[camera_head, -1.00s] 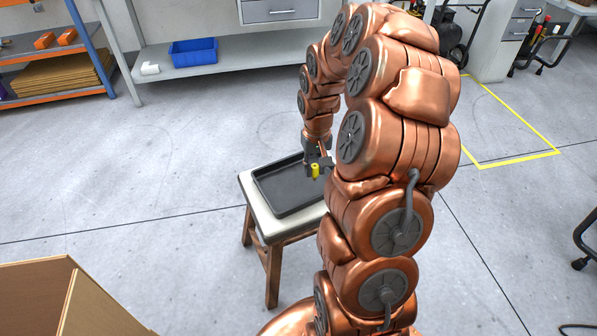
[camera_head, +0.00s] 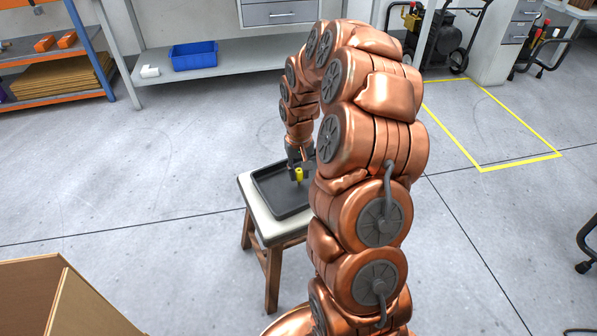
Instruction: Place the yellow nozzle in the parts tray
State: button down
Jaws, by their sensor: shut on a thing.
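The yellow nozzle (camera_head: 299,174) is a small upright yellow piece at the end of my arm. My gripper (camera_head: 297,168) is dark and shut on the nozzle. It holds the nozzle over the dark grey parts tray (camera_head: 262,190), nearer the tray's right part. The tray is rectangular with a raised rim and lies on a small stool with a pale top (camera_head: 247,205). My arm hides the right side of the tray and stool. I cannot tell how high the nozzle is above the tray floor.
A cardboard box (camera_head: 35,290) stands at the lower left. A bench with a blue bin (camera_head: 194,55) is at the back. An orange shelf rack (camera_head: 60,60) is at the upper left. A yellow floor outline (camera_head: 520,161) lies right. The floor around the stool is clear.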

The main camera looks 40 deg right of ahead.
aim_at(299, 170)
jog(key=shift+f, duration=0.15)
jog(key=c, duration=0.9)
grip_release()
notch_tip(299, 170, up, 12)
jog(key=p, duration=0.3)
jog(key=s+a+r+n+g, duration=0.1)
jog(key=s+a+r+n, duration=0.25)
jog(key=s+a, duration=0.9)
jog(key=s+a+g, duration=0.1)
jog(key=s+a, duration=0.2)
jog(key=s, duration=0.3)
jog(key=s+a, duration=0.2)
jog(key=s, duration=0.5)
jog(key=s+a+n+g, duration=0.1)
jog(key=s+a, duration=0.2)
jog(key=s, duration=0.3)
jog(key=shift+s+a+r+g, duration=0.2)
jog(key=shift+a+r+g, duration=0.1)
jog(key=shift+a+r, duration=0.1)
jog(key=shift+t, duration=0.9)
jog(key=r+p, duration=0.9)
jog(key=r, duration=0.1)
jog(key=r+p, duration=0.9)
jog(key=r, duration=0.1)
jog(key=w+r+p, duration=0.1)
jog(key=r+p, duration=0.9)
jog(key=shift+d+r, duration=0.1)
jog(key=shift+d, duration=0.05)
